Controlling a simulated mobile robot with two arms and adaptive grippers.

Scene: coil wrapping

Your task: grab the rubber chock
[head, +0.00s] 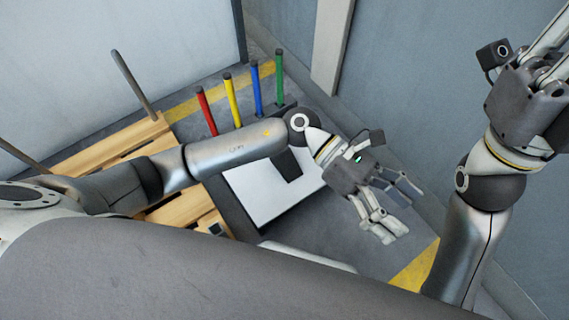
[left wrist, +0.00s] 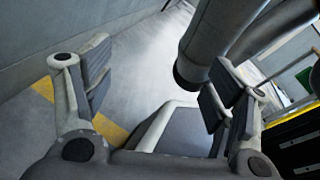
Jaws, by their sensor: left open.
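I cannot clearly make out a rubber chock. A dark, angular shape (head: 287,168) lies against a white panel on the floor, partly behind my left arm; I cannot tell whether it is the chock. My left gripper (head: 403,212) is open and empty in the head view, to the right of the white panel and above the grey floor. In the left wrist view its fingers (left wrist: 160,62) stand wide apart with nothing between them. My right gripper (head: 548,55) is raised at the top right, its fingertips cut off by the frame edge.
Red (head: 206,110), yellow (head: 232,100), blue (head: 257,88) and green (head: 279,75) posts stand behind my left arm. A wooden pallet (head: 100,155) with upright dark rods is at left. Grey walls (head: 420,90) close in behind and right. Yellow floor tape (head: 415,268) runs near the right wall.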

